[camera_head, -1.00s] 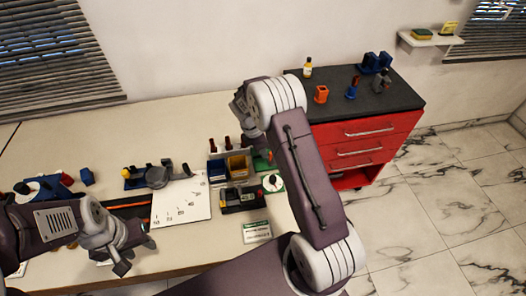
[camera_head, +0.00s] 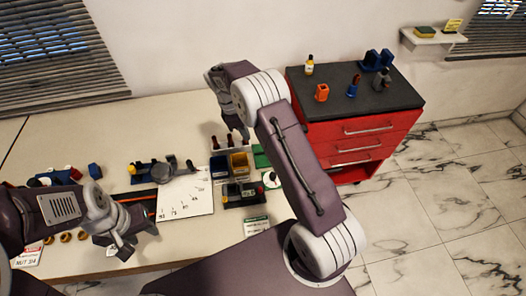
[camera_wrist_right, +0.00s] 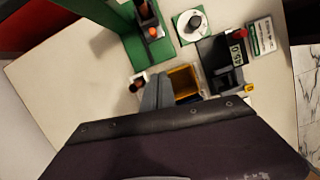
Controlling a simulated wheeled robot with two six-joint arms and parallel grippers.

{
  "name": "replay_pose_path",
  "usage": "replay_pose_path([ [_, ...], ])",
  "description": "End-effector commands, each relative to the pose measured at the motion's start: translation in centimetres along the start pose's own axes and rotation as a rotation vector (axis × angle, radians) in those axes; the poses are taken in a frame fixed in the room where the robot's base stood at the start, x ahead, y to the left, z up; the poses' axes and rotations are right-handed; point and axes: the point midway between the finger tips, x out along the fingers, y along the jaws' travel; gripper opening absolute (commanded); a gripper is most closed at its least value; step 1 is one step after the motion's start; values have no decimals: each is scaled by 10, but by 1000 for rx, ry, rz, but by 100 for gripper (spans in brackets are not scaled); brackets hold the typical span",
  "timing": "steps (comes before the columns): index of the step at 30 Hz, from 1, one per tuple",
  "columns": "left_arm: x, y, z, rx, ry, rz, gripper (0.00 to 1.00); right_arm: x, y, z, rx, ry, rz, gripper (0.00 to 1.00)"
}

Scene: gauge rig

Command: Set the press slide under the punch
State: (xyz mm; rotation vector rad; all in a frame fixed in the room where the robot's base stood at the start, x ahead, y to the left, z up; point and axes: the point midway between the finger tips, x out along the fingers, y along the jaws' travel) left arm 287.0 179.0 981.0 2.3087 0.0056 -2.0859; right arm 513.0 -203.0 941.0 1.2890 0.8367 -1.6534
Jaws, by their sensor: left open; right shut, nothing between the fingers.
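A green stand (camera_wrist_right: 135,35) shows at the top of the right wrist view. It carries a dark upright part (camera_wrist_right: 146,14) with orange pieces; I cannot tell which part is the slide or the punch. In the head view only some green (camera_head: 262,156) shows beside my right arm, which hides the rest. My right gripper (camera_head: 243,133) is shut and empty, pointing down near the small bins. Its grey fingers (camera_wrist_right: 157,94) show in the right wrist view, apart from the green stand. My left gripper (camera_head: 138,245) is open and empty over the table's front left part.
Blue and yellow bins (camera_head: 239,164) and a dark gauge with a display (camera_wrist_right: 237,50) stand close by. A white dial on a green base (camera_wrist_right: 192,24) is beside the stand. A white sheet (camera_head: 187,195) lies left of them. A red cabinet (camera_head: 352,140) stands right.

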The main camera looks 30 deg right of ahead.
Motion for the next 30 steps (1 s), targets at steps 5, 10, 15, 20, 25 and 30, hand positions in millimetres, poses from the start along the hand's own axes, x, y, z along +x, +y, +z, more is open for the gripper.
replay_pose_path([
  [5, -2, 0, -1, 0, 1, 0, 42, 4, 0, 1, -3, -2, 0, 0],
  [10, -4, 0, -1, 0, 1, 0, 42, 34, 0, 2, -4, -3, -2, 0],
  [15, -8, 0, -1, 0, 1, 0, 42, 72, -1, 2, -3, -3, -3, 0],
  [20, -14, 0, -2, 0, 1, 0, 42, 99, 0, 8, -2, -2, 0, 0],
  [25, -21, 0, -2, 0, 1, 0, 42, 104, 1, 31, -3, -1, 2, 0],
  [30, -22, 0, -3, 0, 1, 0, 42, 108, 0, 40, -4, 0, 3, 0],
])
